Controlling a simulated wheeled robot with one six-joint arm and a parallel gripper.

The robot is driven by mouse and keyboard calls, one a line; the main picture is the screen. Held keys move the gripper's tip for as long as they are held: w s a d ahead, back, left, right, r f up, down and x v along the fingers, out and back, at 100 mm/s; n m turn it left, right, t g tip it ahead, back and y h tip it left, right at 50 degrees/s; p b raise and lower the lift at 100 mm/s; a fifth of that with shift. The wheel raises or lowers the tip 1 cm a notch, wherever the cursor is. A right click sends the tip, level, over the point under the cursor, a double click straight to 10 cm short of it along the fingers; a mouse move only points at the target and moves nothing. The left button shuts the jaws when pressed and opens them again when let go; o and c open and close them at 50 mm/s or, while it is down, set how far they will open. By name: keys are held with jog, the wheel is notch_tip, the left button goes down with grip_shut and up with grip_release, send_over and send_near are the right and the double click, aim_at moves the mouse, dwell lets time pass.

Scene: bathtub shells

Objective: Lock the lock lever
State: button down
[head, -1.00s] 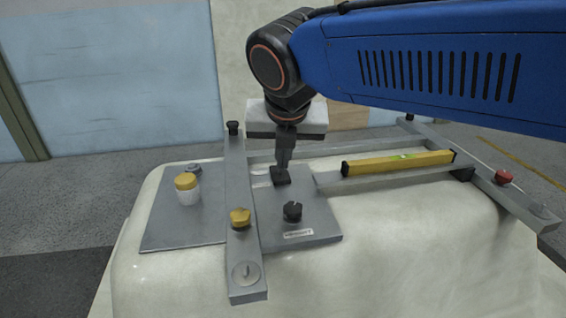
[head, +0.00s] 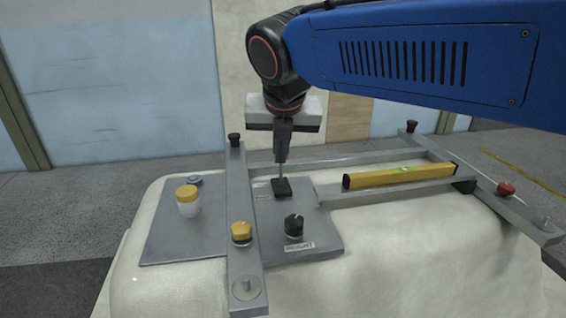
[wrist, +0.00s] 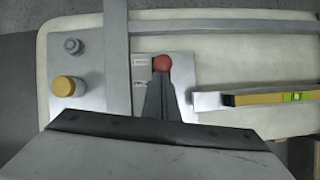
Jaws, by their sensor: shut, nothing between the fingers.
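The lock lever is a black block base (head: 281,187) with a thin upright rod, on the grey metal plate. Its red ball knob (wrist: 162,63) shows in the wrist view just beyond my fingertips. In the head view the knob is mostly hidden by my gripper (head: 283,157), which points down over the rod. My gripper (wrist: 160,86) is shut and empty, close to the knob. I cannot tell whether the fingers touch it. Two small labels (wrist: 141,69) lie on the plate left of the knob.
A flat bar (head: 238,200) with a yellow knob (head: 242,232) crosses the plate on the left. A black knob (head: 294,225) stands in front of the lever. A yellow-lidded jar (head: 188,200) is at left. A yellow level (head: 400,176) lies on a rail at right.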

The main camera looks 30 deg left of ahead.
jog(key=w+a, duration=0.2)
jog(key=w, duration=0.1)
jog(key=shift+a+r, duration=0.3)
jog(key=shift+w+a+f, duration=0.1)
jog(key=shift+w+a, duration=0.85)
jog(key=shift+w, duration=0.2)
jog(key=shift+w+f, duration=0.1)
jog(key=shift+f, duration=0.05)
jog(key=s+r, duration=0.1)
jog(key=s+d+r, duration=0.1)
jog(key=s+r, duration=0.1)
jog(key=shift+d+r, duration=0.15)
jog(key=shift+d, duration=0.05)
notch_tip(320, 180, up, 9)
jog(key=w+a, duration=0.2)
jog(key=shift+w+a, duration=0.25)
jog(key=shift+a, duration=0.15)
